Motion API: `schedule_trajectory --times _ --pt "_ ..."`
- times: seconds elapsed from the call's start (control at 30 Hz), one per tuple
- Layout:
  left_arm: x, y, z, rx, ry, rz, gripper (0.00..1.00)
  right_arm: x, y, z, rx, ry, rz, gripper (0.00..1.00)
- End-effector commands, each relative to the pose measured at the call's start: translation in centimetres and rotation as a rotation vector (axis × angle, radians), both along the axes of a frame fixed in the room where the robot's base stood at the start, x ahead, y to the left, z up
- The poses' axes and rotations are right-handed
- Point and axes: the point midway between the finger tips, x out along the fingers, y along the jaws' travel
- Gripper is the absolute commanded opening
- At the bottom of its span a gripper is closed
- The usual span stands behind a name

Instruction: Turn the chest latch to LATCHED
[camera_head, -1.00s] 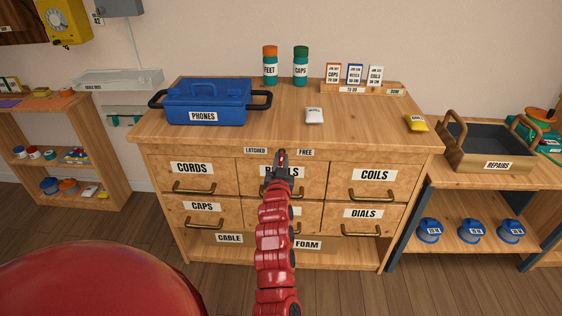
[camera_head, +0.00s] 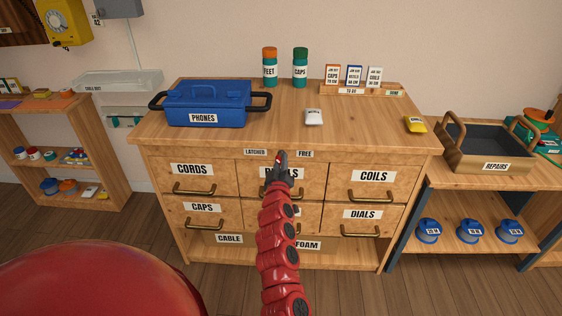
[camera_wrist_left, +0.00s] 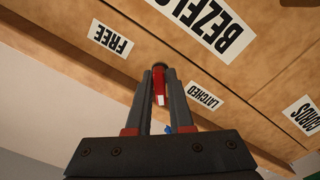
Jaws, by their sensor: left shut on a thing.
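The chest latch (camera_wrist_left: 159,84) is a small red bar with a white mark, at the middle of the chest's top front strip. In the left wrist view it sits between the fingers of my left gripper (camera_wrist_left: 163,100), which is shut on it. Its white-marked end seems to lean a little towards the LATCHED label (camera_wrist_left: 204,96), away from the FREE label (camera_wrist_left: 111,39). In the head view my left gripper (camera_head: 282,157) is between the LATCHED label (camera_head: 256,152) and the FREE label (camera_head: 305,154) and mostly hides the latch. My right gripper is not in view.
The chest (camera_head: 220,165) has several labelled drawers with brass handles. My left arm covers part of the BEZELS drawer label (camera_wrist_left: 202,22). On top stand a blue PHONES box (camera_head: 205,100), bottles and small packets. A REPAIRS tray (camera_head: 460,158) is at the right.

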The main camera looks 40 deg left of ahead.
Motion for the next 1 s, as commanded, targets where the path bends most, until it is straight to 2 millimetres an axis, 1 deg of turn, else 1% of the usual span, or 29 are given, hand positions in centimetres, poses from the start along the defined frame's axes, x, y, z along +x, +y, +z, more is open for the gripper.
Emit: schedule_trajectory --times 0.1,0.33,0.8,0.83,0.93,0.97,1.0 --pt "-0.02 -0.01 -0.18 -0.045 -0.024 0.000 0.00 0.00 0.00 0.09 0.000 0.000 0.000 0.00" --pt "-0.01 -0.02 -0.17 -0.092 -0.052 0.000 0.00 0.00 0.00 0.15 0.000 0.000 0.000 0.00" --pt "0.00 -0.04 -0.19 -0.102 -0.057 -0.001 0.00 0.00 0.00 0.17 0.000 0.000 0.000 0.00" --pt "0.00 -0.04 -0.19 -0.102 -0.057 -0.001 0.23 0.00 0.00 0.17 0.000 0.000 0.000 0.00" --pt "0.01 -0.03 -0.15 -0.101 -0.059 -0.001 0.41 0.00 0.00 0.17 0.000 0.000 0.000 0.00" --pt "0.01 -0.03 -0.13 -0.101 -0.059 -0.001 0.45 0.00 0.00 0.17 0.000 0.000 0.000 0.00" --pt "0.01 -0.03 -0.12 -0.101 -0.059 -0.001 0.45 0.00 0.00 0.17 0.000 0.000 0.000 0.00"
